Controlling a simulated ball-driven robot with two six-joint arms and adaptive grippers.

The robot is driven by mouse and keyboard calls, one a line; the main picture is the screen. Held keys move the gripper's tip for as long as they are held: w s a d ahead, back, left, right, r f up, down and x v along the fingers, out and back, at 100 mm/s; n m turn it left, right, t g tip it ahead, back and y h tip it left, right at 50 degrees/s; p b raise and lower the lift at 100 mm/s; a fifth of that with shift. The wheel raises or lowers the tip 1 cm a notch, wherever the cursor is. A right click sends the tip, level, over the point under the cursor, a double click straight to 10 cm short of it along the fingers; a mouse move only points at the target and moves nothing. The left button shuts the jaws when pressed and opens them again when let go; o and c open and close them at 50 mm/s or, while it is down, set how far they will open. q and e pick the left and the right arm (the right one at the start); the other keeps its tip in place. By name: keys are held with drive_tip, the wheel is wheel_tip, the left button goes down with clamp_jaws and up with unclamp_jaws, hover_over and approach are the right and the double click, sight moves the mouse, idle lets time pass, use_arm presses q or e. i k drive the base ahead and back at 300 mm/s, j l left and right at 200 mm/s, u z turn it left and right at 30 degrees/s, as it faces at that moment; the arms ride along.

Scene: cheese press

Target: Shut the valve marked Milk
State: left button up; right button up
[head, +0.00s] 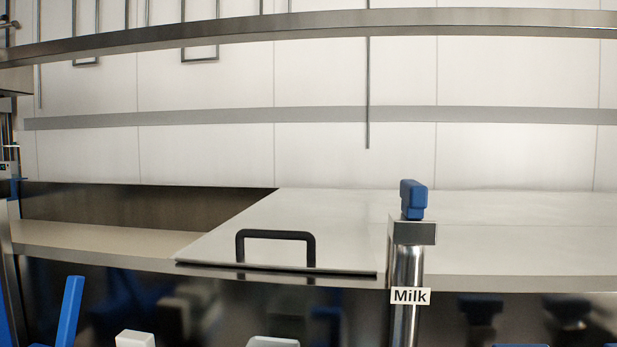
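The valve marked Milk has a blue handle (413,199) on a grey block (414,233) at the top of an upright steel pipe (405,266), right of the middle. The white label (410,296) reading "Milk" is on the pipe below the block. The handle looks short and thick from here, seemingly seen nearly end-on, so its exact direction is hard to tell. Nothing touches it. Neither of my grippers can be made out in the head view.
Behind the pipe is a steel vat (520,282) with a flat lid (300,215) bearing a black handle (275,236). The left part of the vat is uncovered. Steel rails (330,26) cross above. The space around the blue handle is clear.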

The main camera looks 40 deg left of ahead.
sight(414, 194)
drive_tip(key=i+j+u, duration=0.15)
drive_tip(key=u, duration=0.3)
drive_tip(key=l+u, duration=0.5)
drive_tip(key=k+l, duration=0.05)
